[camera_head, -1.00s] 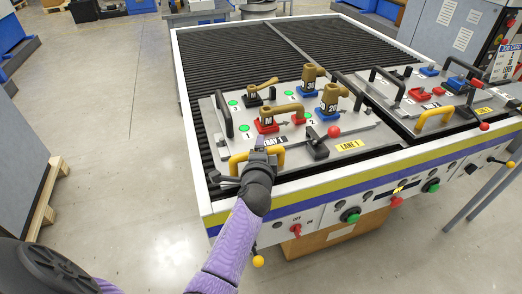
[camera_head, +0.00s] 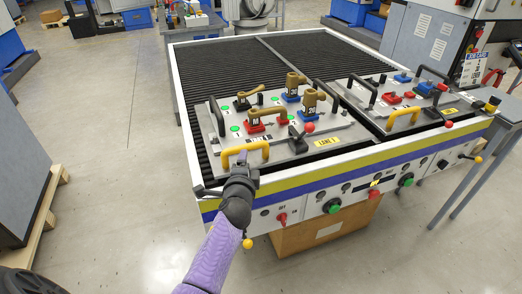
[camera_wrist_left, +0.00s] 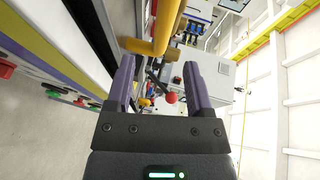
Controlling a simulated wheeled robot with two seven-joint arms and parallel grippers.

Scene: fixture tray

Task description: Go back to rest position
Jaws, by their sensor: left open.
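The near fixture tray (camera_head: 290,154) is a light grey plate on the bench. It carries brown clamps on red, blue and black bases, green dots, two black side handles and a yellow front handle (camera_head: 246,151). My left gripper (camera_head: 241,167) is just in front of and below this handle, at the bench's front edge. In the left wrist view my left gripper (camera_wrist_left: 160,78) has its two fingers apart with nothing held between them. A yellow handle (camera_wrist_left: 166,28) is beyond the fingertips there, apart from them. My right gripper is out of view.
A second tray (camera_head: 375,120) with a yellow handle sits to the right on the ribbed black bench top (camera_head: 225,80). The bench front has buttons and knobs (camera_head: 333,206). A cardboard box (camera_head: 320,232) is below. Floor to the left (camera_head: 110,150) is clear.

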